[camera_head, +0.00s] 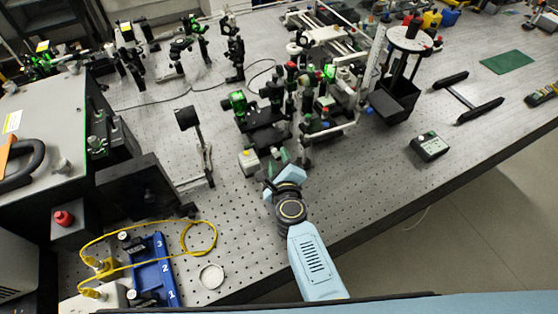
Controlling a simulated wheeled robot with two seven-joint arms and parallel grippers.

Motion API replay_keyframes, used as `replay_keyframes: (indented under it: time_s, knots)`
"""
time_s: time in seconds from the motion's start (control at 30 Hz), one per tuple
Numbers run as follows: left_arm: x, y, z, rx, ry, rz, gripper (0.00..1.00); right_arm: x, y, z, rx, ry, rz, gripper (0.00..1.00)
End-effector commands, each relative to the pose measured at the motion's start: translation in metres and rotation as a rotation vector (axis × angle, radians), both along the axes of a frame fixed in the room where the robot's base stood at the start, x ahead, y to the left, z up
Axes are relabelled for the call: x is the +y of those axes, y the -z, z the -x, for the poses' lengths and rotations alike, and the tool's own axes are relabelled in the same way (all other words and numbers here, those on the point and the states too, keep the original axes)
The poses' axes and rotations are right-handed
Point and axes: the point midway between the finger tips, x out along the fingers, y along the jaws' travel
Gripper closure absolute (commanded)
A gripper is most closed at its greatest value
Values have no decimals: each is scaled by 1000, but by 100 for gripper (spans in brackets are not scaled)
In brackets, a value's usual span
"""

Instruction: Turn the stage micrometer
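My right arm reaches in from the bottom centre, and its gripper (277,164) is at the front edge of the optics in the middle of the bench. Its wrist hides most of the fingers, so I cannot see whether they are open or touching anything. A small grey block with a yellow mark (249,161) is just left of the gripper. A black stage assembly with green-lit optics (262,117) stands just beyond it. I cannot single out the stage micrometer; it is too small or hidden by the gripper. My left gripper is not in view.
A dark post-mounted plate (187,118) stands left of the arm. A blue numbered rack (153,270) with yellow fibre and a round white dish (211,276) are at the lower left. A small meter box (429,146) lies at right.

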Motion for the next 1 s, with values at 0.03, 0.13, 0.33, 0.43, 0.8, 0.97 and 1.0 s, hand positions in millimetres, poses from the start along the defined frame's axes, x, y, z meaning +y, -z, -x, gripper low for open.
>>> replay_keyframes:
  time_s: [0.03, 0.13, 0.33, 0.43, 0.8, 0.97, 1.0]
  knots:
    - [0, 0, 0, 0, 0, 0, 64, 0, 0, 0, 0, 0, 0, 61]
    - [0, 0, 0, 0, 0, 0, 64, 0, 0, 0, 0, 0, 1, 61]
    - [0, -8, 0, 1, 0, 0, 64, -2, -4, 15, 2, 1, 1, 61]
    - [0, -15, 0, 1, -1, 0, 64, -3, -9, 33, 3, -1, 1, 61]
    - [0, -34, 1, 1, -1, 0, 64, -10, -28, 106, 1, 0, 0, 61]
    - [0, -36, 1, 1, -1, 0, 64, -11, -32, 124, 1, -1, 2, 61]
    - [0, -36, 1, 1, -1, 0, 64, -11, -33, 126, 1, -1, 2, 61]
